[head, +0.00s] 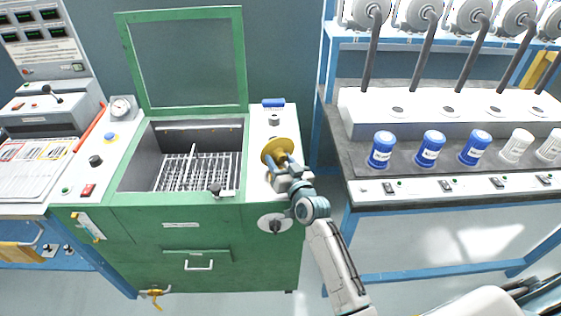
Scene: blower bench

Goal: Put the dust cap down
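A yellow round piece, which I take to be the dust cap (271,148), is over the white right-hand panel of the green machine. My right gripper (284,166) is at the cap's lower right side and appears shut on its middle part; the fingertips are small and partly hidden. I cannot tell whether the cap touches the panel. My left gripper is not in view.
The green machine (200,215) has its lid (190,60) raised over an open bay with a wire rack (198,172). A blue-topped item (273,103) is behind the cap. Several blue and white canisters (430,148) stand on the right bench.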

